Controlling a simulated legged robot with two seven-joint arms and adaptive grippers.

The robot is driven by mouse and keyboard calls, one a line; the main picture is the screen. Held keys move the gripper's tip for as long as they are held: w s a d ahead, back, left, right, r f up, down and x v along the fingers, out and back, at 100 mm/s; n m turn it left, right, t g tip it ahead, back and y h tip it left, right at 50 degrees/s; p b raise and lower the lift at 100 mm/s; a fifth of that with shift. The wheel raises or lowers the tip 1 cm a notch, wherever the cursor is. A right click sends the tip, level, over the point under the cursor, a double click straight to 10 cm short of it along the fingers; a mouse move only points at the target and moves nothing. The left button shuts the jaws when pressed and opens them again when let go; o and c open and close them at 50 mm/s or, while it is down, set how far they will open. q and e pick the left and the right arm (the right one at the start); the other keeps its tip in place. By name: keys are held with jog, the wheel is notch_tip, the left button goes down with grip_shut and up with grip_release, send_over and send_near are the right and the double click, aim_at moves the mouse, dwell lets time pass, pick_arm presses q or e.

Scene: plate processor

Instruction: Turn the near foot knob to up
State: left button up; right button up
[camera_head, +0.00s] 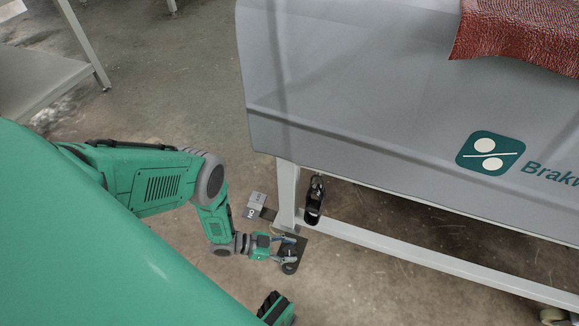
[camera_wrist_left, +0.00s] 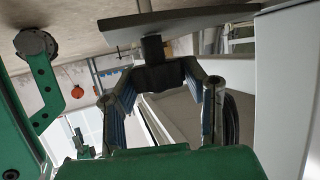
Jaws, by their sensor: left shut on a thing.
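The near foot of the grey machine is at the bottom of its pale leg (camera_head: 288,190), with a dark flat foot plate (camera_head: 299,247) on the floor. My left gripper (camera_head: 287,249) is down low at this foot. In the left wrist view, the black foot knob (camera_wrist_left: 156,74) sits between the fingertips, under a short dark stem and the dark plate (camera_wrist_left: 185,24). The fingers are shut on it. In the head view the fingers hide part of the knob, and its set position cannot be read.
The machine's grey panel (camera_head: 370,110) overhangs the area.

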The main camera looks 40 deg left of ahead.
pick_arm(q)
jog(key=n+t+y, duration=0.3)
jog(key=n+y, duration=0.1)
jog(key=n, duration=0.1)
jog(key=shift+s+t+y+p, duration=0.1)
jog(key=shift+t+y+p, duration=0.2)
jog(key=shift+t+p, duration=0.1)
jog(key=shift+a+n+t+y, duration=0.1)
jog(key=shift+n+t+y, duration=0.4)
jog(key=shift+n+y, duration=0.85)
jog(key=o, duration=1.2)
jog(key=v, duration=1.2)
jog(key=shift+f, duration=0.15)
